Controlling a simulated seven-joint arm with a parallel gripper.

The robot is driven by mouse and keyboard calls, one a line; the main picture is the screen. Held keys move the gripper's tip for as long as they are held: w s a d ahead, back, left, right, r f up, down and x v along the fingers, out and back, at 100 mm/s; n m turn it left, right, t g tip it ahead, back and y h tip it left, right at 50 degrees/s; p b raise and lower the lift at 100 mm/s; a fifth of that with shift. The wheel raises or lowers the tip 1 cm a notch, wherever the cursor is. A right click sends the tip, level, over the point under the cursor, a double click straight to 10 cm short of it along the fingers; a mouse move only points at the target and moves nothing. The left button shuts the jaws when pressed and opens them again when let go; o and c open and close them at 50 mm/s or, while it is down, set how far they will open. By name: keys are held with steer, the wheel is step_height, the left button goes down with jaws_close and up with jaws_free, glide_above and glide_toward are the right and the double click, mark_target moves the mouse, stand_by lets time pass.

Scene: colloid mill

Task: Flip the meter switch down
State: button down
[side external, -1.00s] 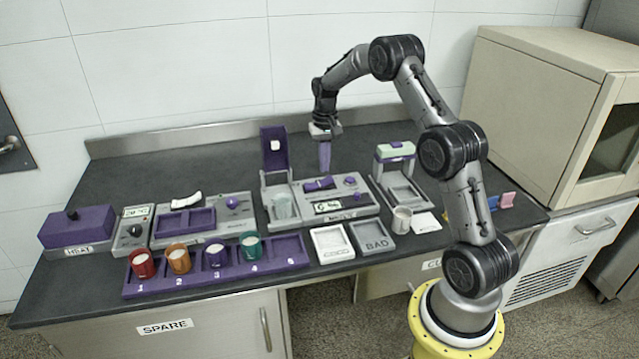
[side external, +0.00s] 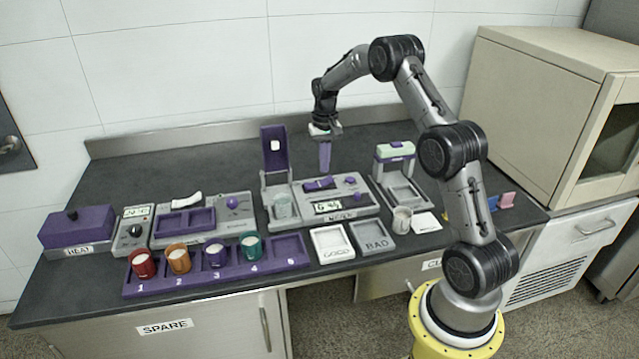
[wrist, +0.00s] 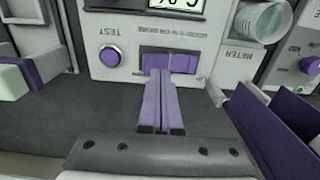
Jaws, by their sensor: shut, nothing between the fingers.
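The meter (side external: 362,205) is a grey box with a display (side external: 327,206) on its sloped front part, in the middle of the bench. Its purple rocker switch (side external: 318,184) lies on the top panel and shows large in the wrist view (wrist: 185,63). My gripper (side external: 325,168) points down just behind the switch, with its long purple fingers together and empty. In the wrist view the fingertips (wrist: 160,76) overlap the switch's near edge. I cannot tell whether they touch it. The fingers hide part of the switch and its lettering.
A purple TEST button (wrist: 110,55) sits beside the switch. A raised purple lid (side external: 274,150) stands left of my gripper, with a clear cup (side external: 282,207) below it. A green-topped device (side external: 396,151) stands to the right. The bench behind is clear.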

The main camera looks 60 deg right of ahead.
mark_target(324, 181)
steer(key=shift+f, duration=1.9)
stand_by(0.9)
steer(key=shift+r, duration=3.55)
